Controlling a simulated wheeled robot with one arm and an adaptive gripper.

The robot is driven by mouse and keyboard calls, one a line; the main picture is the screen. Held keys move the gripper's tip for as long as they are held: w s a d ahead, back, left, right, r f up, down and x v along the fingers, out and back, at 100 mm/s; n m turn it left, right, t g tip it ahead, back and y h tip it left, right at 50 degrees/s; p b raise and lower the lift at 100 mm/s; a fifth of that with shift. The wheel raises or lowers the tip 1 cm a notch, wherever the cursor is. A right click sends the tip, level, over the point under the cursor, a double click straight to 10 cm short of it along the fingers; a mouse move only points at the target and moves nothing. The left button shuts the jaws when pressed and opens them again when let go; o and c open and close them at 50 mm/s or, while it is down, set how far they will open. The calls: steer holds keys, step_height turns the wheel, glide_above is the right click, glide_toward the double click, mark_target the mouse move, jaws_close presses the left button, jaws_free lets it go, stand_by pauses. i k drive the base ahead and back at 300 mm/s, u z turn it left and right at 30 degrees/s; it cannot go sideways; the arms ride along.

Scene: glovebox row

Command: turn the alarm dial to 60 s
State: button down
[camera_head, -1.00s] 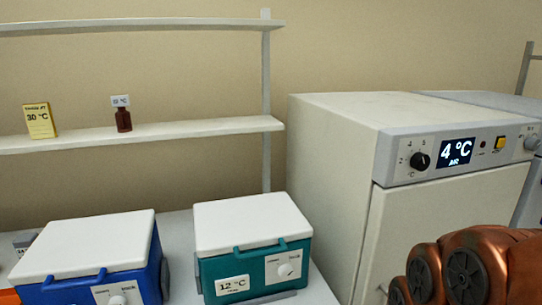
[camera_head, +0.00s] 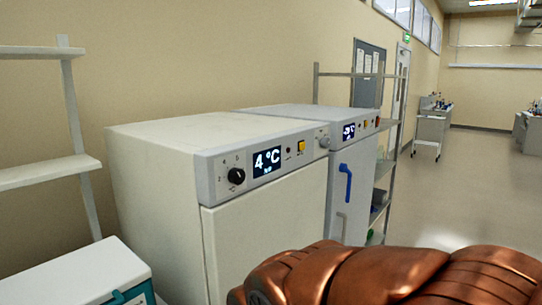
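The near white cabinet (camera_head: 150,195) has a control panel on its front top edge. On the panel are a black dial (camera_head: 236,176) with small number marks around it, a display (camera_head: 266,162) reading 4 °C, a yellow square button (camera_head: 301,147) and a grey knob (camera_head: 324,142) at the right end. I cannot read which of these, if any, is marked as the alarm dial in seconds. My copper-coloured arm fills the lower right, in front of the cabinet. My gripper is not in view.
A second cabinet (camera_head: 352,185) with a blue handle (camera_head: 346,182) stands beyond the first. A teal cool box (camera_head: 80,280) and a shelf (camera_head: 45,172) are at left. A metal rack (camera_head: 395,130) stands past the cabinets. Open floor (camera_head: 460,195) lies at right.

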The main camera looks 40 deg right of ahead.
mark_target(324, 142)
steer(key=z, duration=1.35)
